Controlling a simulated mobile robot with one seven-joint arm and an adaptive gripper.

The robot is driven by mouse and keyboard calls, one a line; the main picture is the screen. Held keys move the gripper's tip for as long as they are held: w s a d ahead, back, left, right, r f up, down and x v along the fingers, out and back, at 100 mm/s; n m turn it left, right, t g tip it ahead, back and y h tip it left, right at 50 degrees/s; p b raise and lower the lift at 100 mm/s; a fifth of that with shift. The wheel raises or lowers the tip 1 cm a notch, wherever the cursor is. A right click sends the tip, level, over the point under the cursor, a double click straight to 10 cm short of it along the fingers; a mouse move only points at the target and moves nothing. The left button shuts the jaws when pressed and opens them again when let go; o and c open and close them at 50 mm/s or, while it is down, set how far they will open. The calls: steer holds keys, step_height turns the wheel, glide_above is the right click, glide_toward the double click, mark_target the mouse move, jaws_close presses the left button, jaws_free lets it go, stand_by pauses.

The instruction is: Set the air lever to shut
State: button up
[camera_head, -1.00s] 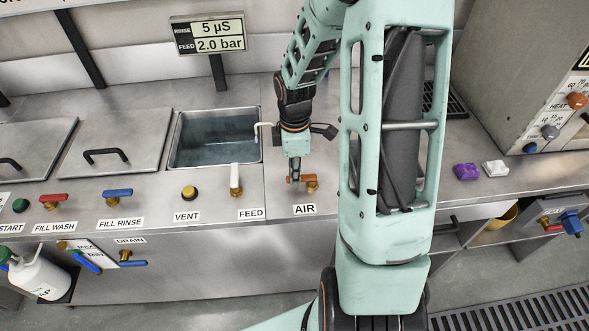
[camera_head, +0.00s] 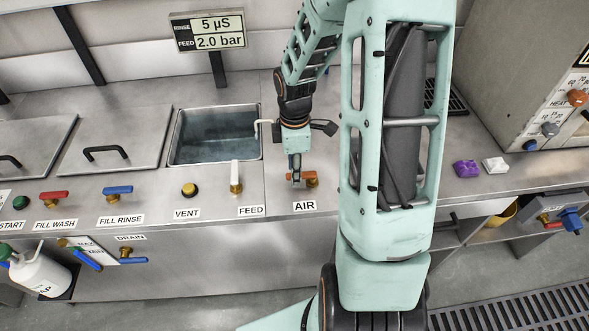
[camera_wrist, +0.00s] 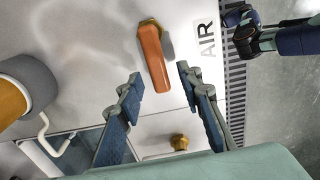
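The air lever has an orange handle (camera_wrist: 153,58) on a brass fitting (camera_head: 312,180), above the AIR label (camera_head: 304,206) on the steel bench front. In the head view the handle points left from its fitting, partly hidden by my gripper (camera_head: 294,180). In the wrist view my gripper (camera_wrist: 160,74) is open. Its two blue-padded fingers stand on either side of the handle's free end, with a visible gap on each side. I see no contact with the handle.
The white FEED lever (camera_head: 236,177) stands just left of the air lever, beside the sink (camera_head: 214,164). A brass VENT knob (camera_head: 189,190) is further left. Purple (camera_head: 466,169) and white (camera_head: 495,164) blocks lie on the bench at right.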

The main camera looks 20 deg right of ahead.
step_height(320, 180, up, 12)
stand_by(0.4)
steer(key=shift+f, duration=0.1)
